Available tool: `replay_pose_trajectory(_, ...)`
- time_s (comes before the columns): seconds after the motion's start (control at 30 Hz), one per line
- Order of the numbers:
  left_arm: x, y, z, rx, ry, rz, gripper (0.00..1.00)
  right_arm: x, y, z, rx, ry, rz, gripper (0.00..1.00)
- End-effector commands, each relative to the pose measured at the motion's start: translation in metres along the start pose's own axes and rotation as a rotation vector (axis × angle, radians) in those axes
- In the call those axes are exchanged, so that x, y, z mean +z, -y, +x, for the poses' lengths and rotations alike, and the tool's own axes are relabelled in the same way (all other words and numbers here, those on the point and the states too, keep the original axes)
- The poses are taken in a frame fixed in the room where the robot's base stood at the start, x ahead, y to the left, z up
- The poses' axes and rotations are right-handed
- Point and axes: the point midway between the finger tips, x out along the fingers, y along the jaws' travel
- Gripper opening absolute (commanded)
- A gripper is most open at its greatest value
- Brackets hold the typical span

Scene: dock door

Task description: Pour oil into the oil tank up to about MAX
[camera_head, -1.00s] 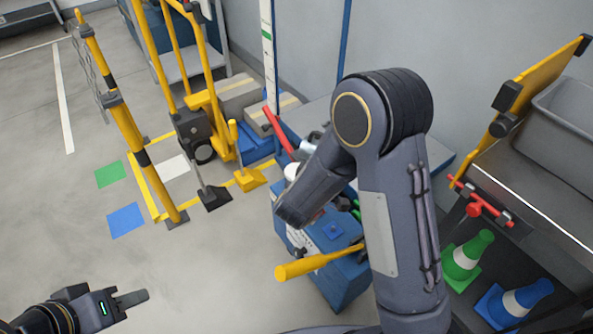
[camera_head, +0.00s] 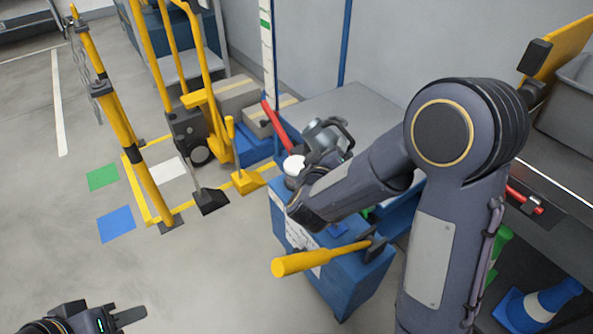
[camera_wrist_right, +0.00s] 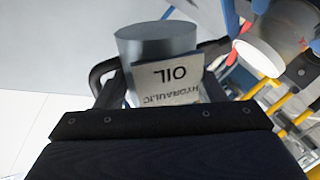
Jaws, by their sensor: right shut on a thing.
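A grey metal oil jug (camera_head: 322,134) with a dark handle is up at the back of the blue cart, tilted. In the right wrist view the jug (camera_wrist_right: 157,42) shows a label reading "HYDRAULIC OIL", upside down. My right gripper (camera_head: 326,160) is shut on the jug, its fingers mostly hidden by my wrist. A white round top (camera_head: 294,165), possibly the oil tank's filler, is just left of and below the jug; it also shows in the right wrist view (camera_wrist_right: 258,54). I see no MAX mark or oil level. My left gripper (camera_head: 130,315) is at bottom left, its opening unclear.
A red bar (camera_head: 277,124) leans behind the white top. A blue cone (camera_head: 540,303) is at lower right. The left floor is mostly clear.

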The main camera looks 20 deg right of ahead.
Motion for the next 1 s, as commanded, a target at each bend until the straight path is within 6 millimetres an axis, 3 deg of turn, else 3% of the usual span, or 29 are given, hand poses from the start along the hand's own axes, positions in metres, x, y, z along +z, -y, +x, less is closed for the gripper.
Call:
replay_pose_trajectory(0.27, 0.02, 0.018, 0.039, 0.0, 0.001, 0.0, 0.36, 0.012, -0.001, 0.0, 0.002, -0.092, 0.333, 0.33)
replay_pose_trajectory(0.5, 0.028, 0.025, 0.055, 0.0, 0.001, 0.0, 0.36, 0.003, -0.028, -0.007, 0.001, -0.177, 0.641, 0.33)
replay_pose_trajectory(0.73, 0.031, 0.028, 0.06, 0.0, 0.001, 0.0, 0.36, -0.002, -0.038, -0.01, -0.001, -0.212, 0.778, 0.33)
replay_pose_trajectory(1.0, 0.031, 0.028, 0.06, 0.0, 0.0, 0.0, 0.36, -0.003, -0.04, -0.011, -0.001, -0.22, 0.808, 0.33)
